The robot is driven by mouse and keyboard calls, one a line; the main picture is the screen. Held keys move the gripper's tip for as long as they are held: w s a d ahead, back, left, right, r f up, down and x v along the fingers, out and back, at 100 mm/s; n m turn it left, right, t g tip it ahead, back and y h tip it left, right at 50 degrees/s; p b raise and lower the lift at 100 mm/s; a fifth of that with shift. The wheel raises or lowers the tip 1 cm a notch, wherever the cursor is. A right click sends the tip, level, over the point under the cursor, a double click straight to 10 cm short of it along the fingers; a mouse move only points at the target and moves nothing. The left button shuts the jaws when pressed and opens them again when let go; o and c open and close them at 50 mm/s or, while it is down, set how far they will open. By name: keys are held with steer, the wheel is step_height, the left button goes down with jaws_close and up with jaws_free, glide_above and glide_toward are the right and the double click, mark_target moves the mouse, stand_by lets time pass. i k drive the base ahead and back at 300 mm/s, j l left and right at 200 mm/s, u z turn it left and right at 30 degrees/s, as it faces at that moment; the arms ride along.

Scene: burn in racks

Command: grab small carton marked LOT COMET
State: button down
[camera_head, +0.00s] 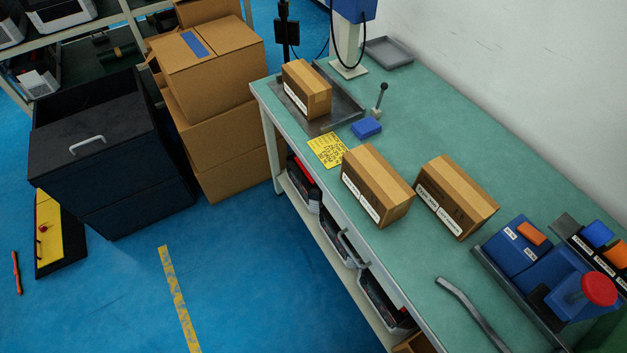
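Three small brown cartons with white labels stand on the green workbench (420,110). One carton (315,84) is on a dark metal tray at the far end of the bench. A second carton (380,178) stands near the bench's front edge, at the middle. A third carton (463,188) stands just right of the second, with a small gap between them. The label print is too small to read, so I cannot tell which one is marked LOT COMET. My gripper is not in view.
A yellow note (327,150), a blue block (366,127) and a black-knobbed lever (380,98) lie between the cartons. A blue fixture with a red knob (598,289) and a bent grey bar (470,312) are at the near end. Large boxes (215,80) stand on the floor.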

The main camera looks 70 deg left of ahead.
mark_target(381, 191)
steer(key=u, duration=2.15)
steer(key=i+j+z, duration=0.15)
steer(key=i+j, duration=0.2)
steer(key=i+j+z, duration=0.15)
steer(key=i+j, duration=0.2)
steer(key=i+j+z, duration=0.15)
steer(key=i+j, duration=0.2)
steer(key=j, duration=0.15)
steer(key=i+j+z, duration=0.15)
steer(key=i+j, duration=0.15)
steer(key=j, duration=0.15)
